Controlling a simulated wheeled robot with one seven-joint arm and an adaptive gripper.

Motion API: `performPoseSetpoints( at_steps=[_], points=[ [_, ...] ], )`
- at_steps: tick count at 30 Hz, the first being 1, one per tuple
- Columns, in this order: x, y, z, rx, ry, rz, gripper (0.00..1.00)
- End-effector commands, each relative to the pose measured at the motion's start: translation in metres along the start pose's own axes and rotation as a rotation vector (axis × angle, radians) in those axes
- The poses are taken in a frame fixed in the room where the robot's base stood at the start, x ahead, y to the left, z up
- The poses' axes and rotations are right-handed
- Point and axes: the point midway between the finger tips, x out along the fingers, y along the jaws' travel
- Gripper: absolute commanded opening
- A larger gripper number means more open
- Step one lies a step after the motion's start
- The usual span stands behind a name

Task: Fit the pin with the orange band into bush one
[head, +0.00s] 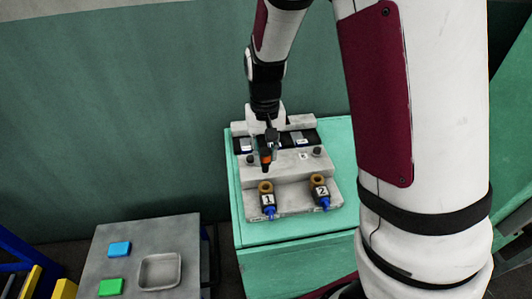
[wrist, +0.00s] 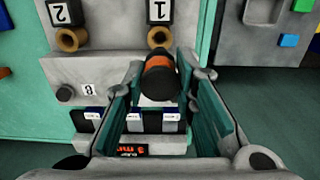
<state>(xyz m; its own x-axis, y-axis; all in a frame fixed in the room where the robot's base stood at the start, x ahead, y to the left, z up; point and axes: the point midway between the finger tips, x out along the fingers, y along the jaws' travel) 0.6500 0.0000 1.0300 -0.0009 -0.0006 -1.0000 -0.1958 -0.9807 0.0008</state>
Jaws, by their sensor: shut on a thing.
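My gripper (head: 268,142) is shut on a dark pin with an orange band (head: 265,159). The pin points down from the fingers, above the grey press fixture and a little behind bush one. In the wrist view the pin (wrist: 160,78) sits between the two finger pads. Bush one (head: 265,187) is a brown ring on a dark holder marked 1, with a blue end at the front. It also shows in the wrist view (wrist: 159,38), beyond the pin and apart from it. Its hole looks empty.
Bush two (head: 319,181), on a holder marked 2, stands to the right of bush one. The grey fixture (head: 292,160) rests on a green bench (head: 285,233). A grey side table at lower left bears a blue block (head: 120,249), a green block (head: 111,287) and a shallow tray (head: 160,287).

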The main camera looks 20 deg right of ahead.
Motion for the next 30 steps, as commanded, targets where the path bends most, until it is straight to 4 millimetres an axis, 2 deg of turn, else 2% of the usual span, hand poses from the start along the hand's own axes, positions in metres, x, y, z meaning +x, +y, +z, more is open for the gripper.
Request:
performPoseSetpoints(
  at_steps=[12, 30],
  points=[
    [-0.001, 0.000, 0.000, 0.000, 0.001, 0.000, 0.00],
    [0.049, 0.000, -0.001, 0.000, 0.000, 0.000, 0.00]
  ],
)
